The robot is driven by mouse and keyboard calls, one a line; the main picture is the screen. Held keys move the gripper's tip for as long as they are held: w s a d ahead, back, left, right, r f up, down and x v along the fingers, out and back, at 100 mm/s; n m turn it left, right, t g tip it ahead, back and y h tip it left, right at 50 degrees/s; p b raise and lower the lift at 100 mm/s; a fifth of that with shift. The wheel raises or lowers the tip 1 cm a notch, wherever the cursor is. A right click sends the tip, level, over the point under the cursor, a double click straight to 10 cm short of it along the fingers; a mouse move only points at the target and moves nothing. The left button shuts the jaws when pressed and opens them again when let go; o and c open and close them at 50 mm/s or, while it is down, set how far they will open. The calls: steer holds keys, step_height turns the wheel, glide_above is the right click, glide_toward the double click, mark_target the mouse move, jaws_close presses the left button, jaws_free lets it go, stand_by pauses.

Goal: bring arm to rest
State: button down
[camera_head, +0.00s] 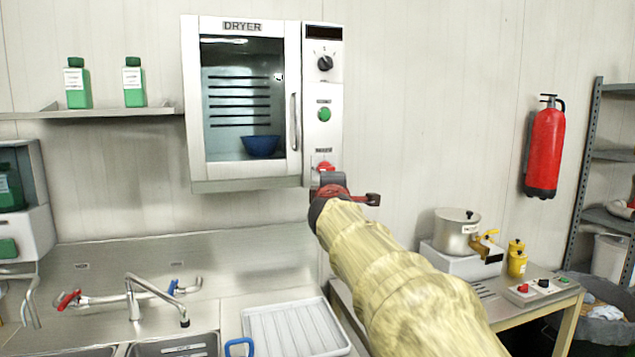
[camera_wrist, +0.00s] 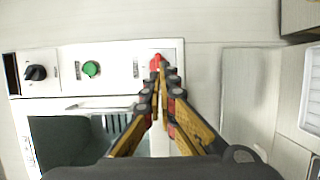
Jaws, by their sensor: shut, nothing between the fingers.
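My arm, in a pale yellow sleeve, reaches from the lower right of the head view up to the white dryer (camera_head: 262,186). My gripper (camera_head: 326,181) is at the dryer's lower right corner, just below its red button (camera_head: 325,166). In the wrist view my gripper (camera_wrist: 160,68) has its fingers together and empty, with the tips at the red button (camera_wrist: 156,60). I cannot tell whether they touch it. The dryer's door is shut, and a blue bowl (camera_head: 261,146) shows behind its glass. A green button (camera_head: 324,114) and a black knob (camera_head: 325,63) sit above.
Below are a sink tap (camera_head: 132,295) and a white ribbed tray (camera_head: 294,329). A fire extinguisher (camera_head: 545,150) hangs on the wall. The wall right of the dryer is clear.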

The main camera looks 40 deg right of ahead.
steer(key=s, duration=0.1)
steer(key=s+d, duration=0.1)
steer(key=s, duration=0.1)
steer(key=shift+s+d+f, duration=0.1)
steer(key=shift+s, duration=0.15)
